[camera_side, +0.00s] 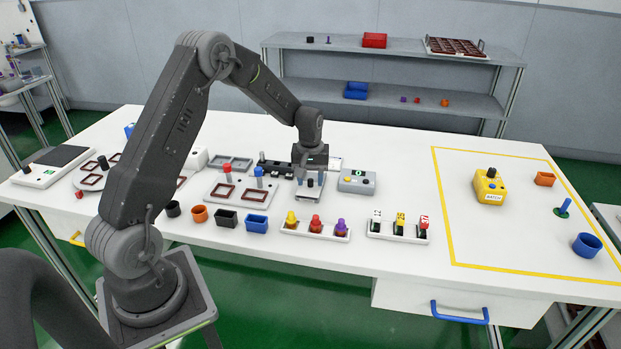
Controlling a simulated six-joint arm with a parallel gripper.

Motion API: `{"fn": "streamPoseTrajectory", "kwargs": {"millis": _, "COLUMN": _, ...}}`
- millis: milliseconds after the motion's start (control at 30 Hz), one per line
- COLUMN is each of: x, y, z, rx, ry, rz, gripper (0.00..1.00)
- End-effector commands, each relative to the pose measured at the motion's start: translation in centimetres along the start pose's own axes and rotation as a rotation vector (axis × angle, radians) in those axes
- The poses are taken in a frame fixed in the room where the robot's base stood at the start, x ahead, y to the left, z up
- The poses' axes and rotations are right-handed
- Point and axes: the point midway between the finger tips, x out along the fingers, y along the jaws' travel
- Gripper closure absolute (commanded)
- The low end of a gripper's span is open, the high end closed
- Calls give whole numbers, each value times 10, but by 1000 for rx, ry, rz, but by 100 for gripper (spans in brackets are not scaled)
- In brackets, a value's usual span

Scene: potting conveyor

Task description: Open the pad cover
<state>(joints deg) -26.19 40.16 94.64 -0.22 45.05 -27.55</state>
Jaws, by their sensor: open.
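My gripper (304,174) points down over the middle of the white table, its jaws open. It is just above a small pale tray-like unit (311,192) with small upright dark and blue parts on it. My gripper and wrist hide part of this unit. I cannot tell for certain which part is the pad cover, or whether a cover there is open or closed. A grey box (367,187) with a small green display stands just right of the gripper.
A plate with red frames and a red and a blue knob (240,193) stands to the left. In front are small pots (256,224), a tray of coloured plugs (315,231) and a tray of labelled bottles (398,231).

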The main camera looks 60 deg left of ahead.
Motion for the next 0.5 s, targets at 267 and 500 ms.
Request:
{"fn": "streamPoseTrajectory", "kwargs": {"millis": 267, "x": 1, "y": 0, "z": 0, "rx": 0, "ry": 0, "rz": 0, "gripper": 57}}
{"fn": "streamPoseTrajectory", "kwargs": {"millis": 500, "x": 1, "y": 0, "z": 0, "rx": 0, "ry": 0, "rz": 0, "gripper": 80}}
